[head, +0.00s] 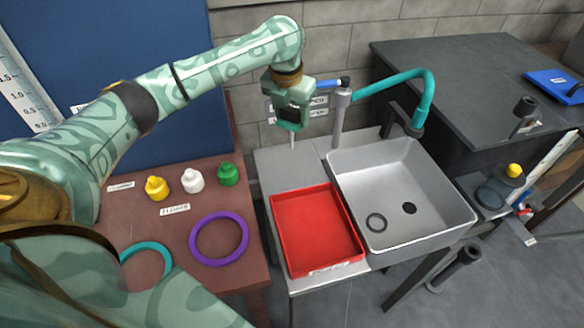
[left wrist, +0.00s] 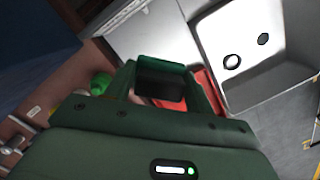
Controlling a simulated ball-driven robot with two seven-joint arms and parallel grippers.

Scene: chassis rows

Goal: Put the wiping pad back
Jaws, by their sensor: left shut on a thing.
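My left gripper (head: 291,124) is at the end of the arm that comes in from the left. It hangs over the back of the grey worktop, left of the sink. My right gripper is not in view.
A red tray (head: 277,219) lies left of the sink (head: 451,205), which has a teal tap (head: 428,92). A brown table (head: 185,170) holds yellow, white and green bottles, a purple ring (head: 193,243) and a teal ring (head: 160,246). The worktop behind the tray is clear.

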